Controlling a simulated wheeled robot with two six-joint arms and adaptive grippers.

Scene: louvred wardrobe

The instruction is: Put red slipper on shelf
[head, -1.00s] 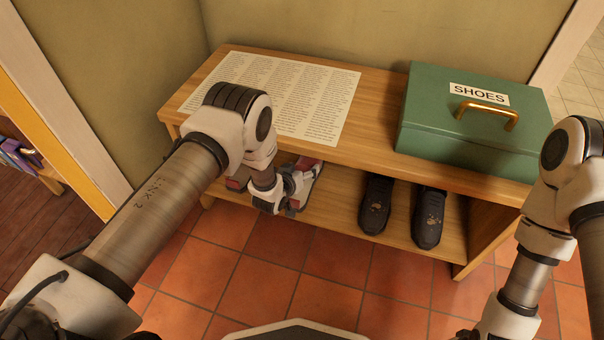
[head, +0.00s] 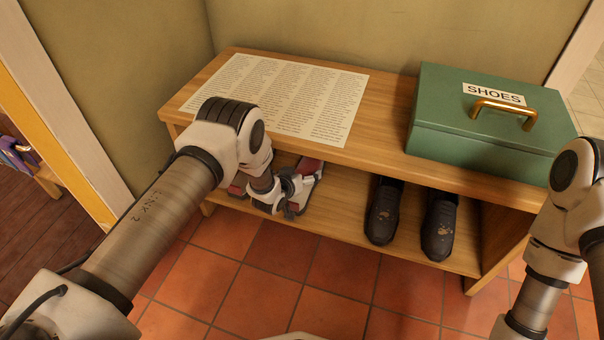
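Red slippers show on the lower shelf (head: 345,222) of the wooden bench, at its left part. One red slipper (head: 309,168) shows behind and right of my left gripper, with its grey sole side partly visible. Another red piece (head: 237,187), likely a second slipper, shows left of the gripper, mostly hidden by my arm. My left gripper (head: 290,209) is at the front of the lower shelf, overlapping the slippers in the picture. Its fingers are small and partly hidden, so I cannot tell whether they grip a slipper. My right gripper is out of the picture; only its arm shows.
A dark pair of shoes (head: 383,212) stands on the lower shelf to the right. On the bench top lie a printed sheet (head: 300,95) and a green box (head: 480,135) labelled SHOES with a brass handle. The tiled floor (head: 340,265) in front is clear.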

